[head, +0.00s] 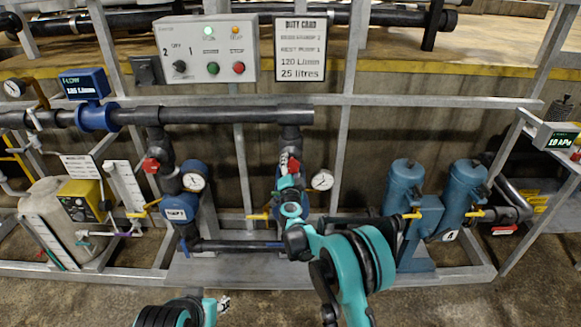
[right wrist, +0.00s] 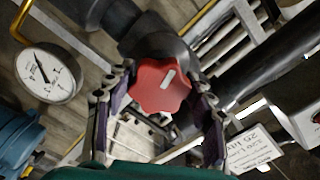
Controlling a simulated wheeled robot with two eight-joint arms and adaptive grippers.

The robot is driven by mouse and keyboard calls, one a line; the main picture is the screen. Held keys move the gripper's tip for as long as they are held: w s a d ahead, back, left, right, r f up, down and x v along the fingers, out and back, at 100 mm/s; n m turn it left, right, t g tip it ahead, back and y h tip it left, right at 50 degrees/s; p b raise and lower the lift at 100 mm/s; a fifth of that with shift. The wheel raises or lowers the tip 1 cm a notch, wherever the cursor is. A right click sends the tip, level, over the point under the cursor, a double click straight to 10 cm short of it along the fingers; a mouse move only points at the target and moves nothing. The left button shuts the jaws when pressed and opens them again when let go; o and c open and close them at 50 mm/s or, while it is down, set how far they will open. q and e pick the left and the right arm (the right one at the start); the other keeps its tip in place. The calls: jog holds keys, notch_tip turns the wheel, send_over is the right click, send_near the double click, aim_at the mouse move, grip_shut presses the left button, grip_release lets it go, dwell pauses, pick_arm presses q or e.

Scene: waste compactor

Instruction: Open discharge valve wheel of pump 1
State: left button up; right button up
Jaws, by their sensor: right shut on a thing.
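A red lobed valve wheel (right wrist: 162,86) with a pale mark fills the middle of the right wrist view. It sits on a dark pipe fitting. My right gripper (right wrist: 165,98) has one finger on each side of the wheel and is shut on it. In the head view my right gripper (head: 290,172) reaches up to the red wheel on the right-hand pump's vertical pipe and mostly hides it. Another red valve wheel (head: 151,165) is on the left-hand pump's pipe, free of any gripper. Part of my left gripper (head: 222,304) shows low in the head view, too small to read.
A pressure gauge (head: 322,180) is close to the right of the held wheel. The control box (head: 207,50) and duty card (head: 300,48) are above the horizontal pipe (head: 220,115). Blue canisters (head: 404,187) stand to the right. Frame rails surround the pumps; the floor in front is clear.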

jog(key=n, duration=1.3)
jog(key=shift+d+n, duration=0.15)
jog(key=shift+n, duration=0.25)
jog(key=n, duration=1.4)
jog(key=shift+d, duration=0.1)
jog(key=o, duration=1.2)
jog(key=shift+w, duration=0.1)
